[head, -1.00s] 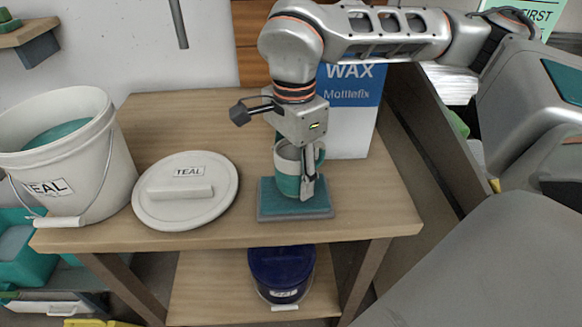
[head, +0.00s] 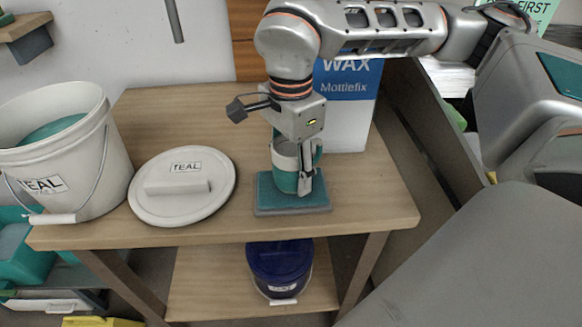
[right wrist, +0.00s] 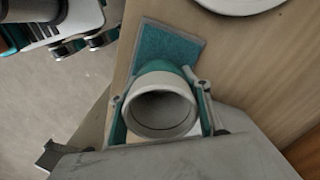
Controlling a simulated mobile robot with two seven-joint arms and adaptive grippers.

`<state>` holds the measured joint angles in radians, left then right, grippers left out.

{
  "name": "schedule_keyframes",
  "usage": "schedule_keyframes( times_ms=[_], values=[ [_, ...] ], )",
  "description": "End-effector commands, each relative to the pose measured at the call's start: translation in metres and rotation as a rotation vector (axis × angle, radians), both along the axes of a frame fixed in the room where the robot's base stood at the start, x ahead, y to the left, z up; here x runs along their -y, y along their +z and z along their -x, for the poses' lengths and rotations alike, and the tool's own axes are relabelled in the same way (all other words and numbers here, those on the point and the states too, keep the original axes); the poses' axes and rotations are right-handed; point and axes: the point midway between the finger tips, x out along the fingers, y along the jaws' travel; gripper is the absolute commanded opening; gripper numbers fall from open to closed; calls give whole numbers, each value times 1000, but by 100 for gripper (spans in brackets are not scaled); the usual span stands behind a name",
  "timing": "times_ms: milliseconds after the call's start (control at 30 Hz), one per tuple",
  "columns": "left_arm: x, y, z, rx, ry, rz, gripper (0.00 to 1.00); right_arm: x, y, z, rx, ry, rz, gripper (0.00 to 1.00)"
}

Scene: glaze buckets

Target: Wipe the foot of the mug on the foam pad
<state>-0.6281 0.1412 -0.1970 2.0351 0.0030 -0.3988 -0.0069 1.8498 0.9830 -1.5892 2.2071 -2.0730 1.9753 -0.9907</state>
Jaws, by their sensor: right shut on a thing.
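The mug (head: 284,166), cream above and teal below, is upright over the back part of the teal foam pad (head: 270,206). Its foot appears to be at the pad's surface, but I cannot tell whether it touches. My right gripper (head: 305,172) is shut on the mug from above, with fingers on its sides. In the right wrist view the mug's open mouth (right wrist: 160,112) faces the camera between the fingers, and the pad (right wrist: 168,45) shows beyond it. The mug's foot is hidden there.
A TEAL-labelled lid (head: 213,203) lies left of the pad, and a white bucket (head: 95,165) stands at the table's left end. A WAX box (head: 347,115) stands close behind the mug. A blue-lidded tub (head: 280,262) sits on the lower shelf. The table's right front (head: 375,205) is clear.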

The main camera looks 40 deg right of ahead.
Motion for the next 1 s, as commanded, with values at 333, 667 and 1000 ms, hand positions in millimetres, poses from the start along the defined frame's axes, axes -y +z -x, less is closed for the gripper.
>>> schedule_keyframes(
  times_ms=[333, 667, 1000],
  values=[
    [-1, -2, 0, -1, 0, 0, 64, 0, -5, 0, 0, 0, 0, 13],
    [-2, 0, -4, 6, 2, -1, 64, -4, -6, -3, 1, 0, 0, 13],
    [-2, 2, -5, 8, 2, -2, 64, -22, -5, -14, 1, 1, 0, 13]
  ],
)
